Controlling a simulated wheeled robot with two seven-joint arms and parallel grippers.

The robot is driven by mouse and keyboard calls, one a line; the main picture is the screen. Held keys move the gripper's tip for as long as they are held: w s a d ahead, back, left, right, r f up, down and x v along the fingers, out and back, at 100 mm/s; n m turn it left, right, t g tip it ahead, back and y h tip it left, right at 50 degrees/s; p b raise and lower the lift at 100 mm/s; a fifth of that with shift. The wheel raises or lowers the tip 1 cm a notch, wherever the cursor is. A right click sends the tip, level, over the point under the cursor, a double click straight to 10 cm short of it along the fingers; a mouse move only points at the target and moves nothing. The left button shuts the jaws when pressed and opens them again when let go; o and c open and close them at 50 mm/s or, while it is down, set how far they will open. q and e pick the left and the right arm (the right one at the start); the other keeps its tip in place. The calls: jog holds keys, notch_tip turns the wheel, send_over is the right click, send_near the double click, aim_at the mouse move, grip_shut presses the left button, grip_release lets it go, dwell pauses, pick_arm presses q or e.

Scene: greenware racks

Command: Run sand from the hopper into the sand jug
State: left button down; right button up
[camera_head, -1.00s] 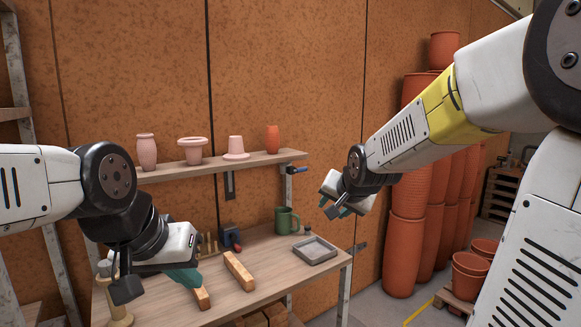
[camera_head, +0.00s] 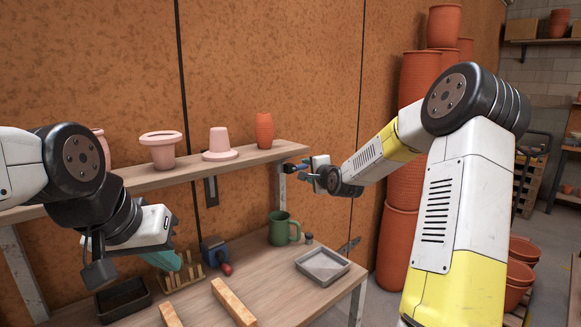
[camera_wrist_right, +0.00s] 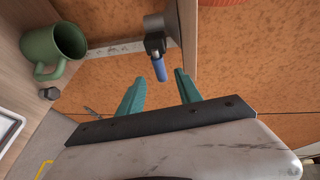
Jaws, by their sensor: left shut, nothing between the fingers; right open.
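A green jug (camera_head: 278,232) with a side handle stands upright on the bench, below the shelf's right end. It also shows in the right wrist view (camera_wrist_right: 40,46). A valve with a blue lever (camera_wrist_right: 159,70) and a grey round fitting (camera_wrist_right: 153,24) sits by the shelf end; I take it as the hopper's outlet. The hopper body is not clearly visible. My right gripper (camera_head: 305,172) is open close to the lever, which lies between its finger lines in the wrist view; contact cannot be told. My left gripper (camera_head: 168,262) is shut and empty above the bench's left part. Any sand is not visible.
The shelf (camera_head: 180,174) holds pink and orange pots. On the bench lie a grey tray (camera_head: 322,266), wooden bars (camera_head: 232,302), a dark tray (camera_head: 122,298), a wooden rack with pegs (camera_head: 182,280) and a blue-and-red item (camera_head: 214,254). Tall terracotta pots stand at the right.

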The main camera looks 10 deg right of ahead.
aim_at(302, 168)
jog(key=x, duration=0.7)
jog(key=shift+w+a, duration=0.1)
jog(key=shift+w, duration=0.05)
grip_shut()
jog(key=shift+f, duration=0.1)
dwell(1.1)
